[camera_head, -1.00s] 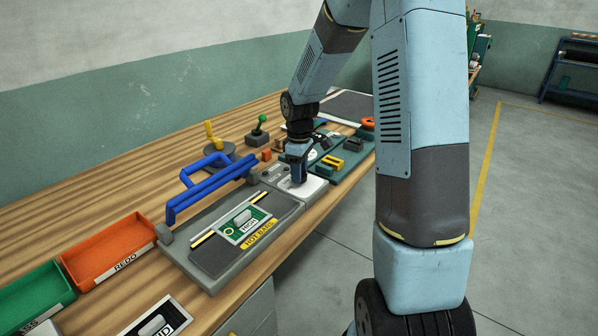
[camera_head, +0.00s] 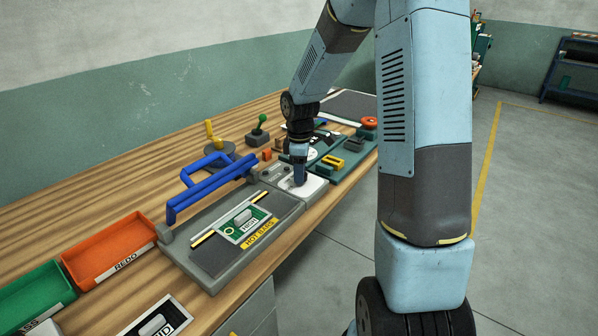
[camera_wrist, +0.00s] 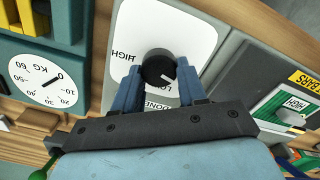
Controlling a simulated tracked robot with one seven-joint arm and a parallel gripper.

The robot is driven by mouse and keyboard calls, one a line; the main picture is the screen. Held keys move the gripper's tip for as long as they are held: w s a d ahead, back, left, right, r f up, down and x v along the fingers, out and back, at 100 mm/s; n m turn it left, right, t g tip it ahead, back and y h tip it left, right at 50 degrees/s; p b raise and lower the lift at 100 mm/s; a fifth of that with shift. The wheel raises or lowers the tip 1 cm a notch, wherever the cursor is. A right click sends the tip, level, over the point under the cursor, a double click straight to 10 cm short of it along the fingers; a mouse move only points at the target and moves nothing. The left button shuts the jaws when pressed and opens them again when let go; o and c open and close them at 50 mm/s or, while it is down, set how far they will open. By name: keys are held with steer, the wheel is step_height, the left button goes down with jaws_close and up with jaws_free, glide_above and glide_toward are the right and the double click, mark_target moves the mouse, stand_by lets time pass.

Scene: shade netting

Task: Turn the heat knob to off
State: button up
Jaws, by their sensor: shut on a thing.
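The heat knob (camera_wrist: 158,67) is a round black knob on a white dial plate (camera_wrist: 190,33) in the wrist view. Its white pointer mark faces the lower right of that picture, close to a partly hidden label that seems to read LOW. HIGH is printed to the left; I see no readable OFF label. My gripper (camera_wrist: 158,84) is shut on the knob, one blue finger on each side. In the head view my gripper (camera_head: 299,179) points straight down at the white plate (camera_head: 313,188) and hides the knob.
The hot-bar sealer with its blue handle (camera_head: 212,187) and a HIGH card stands just left of the plate. A teal scale (camera_head: 345,160) with a round dial is on the right. Orange (camera_head: 112,246) and green (camera_head: 35,297) trays lie at the left.

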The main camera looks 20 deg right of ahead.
steer(key=o, duration=1.1)
steer(key=shift+c, duration=0.2)
step_height(320, 180, up, 14)
steer(key=shift+f, duration=0.15)
steer(key=shift+s, duration=0.1)
steer(key=s+r+m+t, duration=0.2)
steer(key=s+r+m, duration=0.1)
steer(key=s, duration=0.6)
steer(key=s+r+m+t, duration=0.1)
steer(key=s+r+m, duration=0.3)
steer(key=s, duration=0.5)
steer(key=s+r+m+t, duration=0.2)
steer(key=s+m, duration=0.4)
steer(key=s, duration=0.4)
steer(key=shift+r+t, duration=0.3)
steer(key=shift+r, duration=0.35)
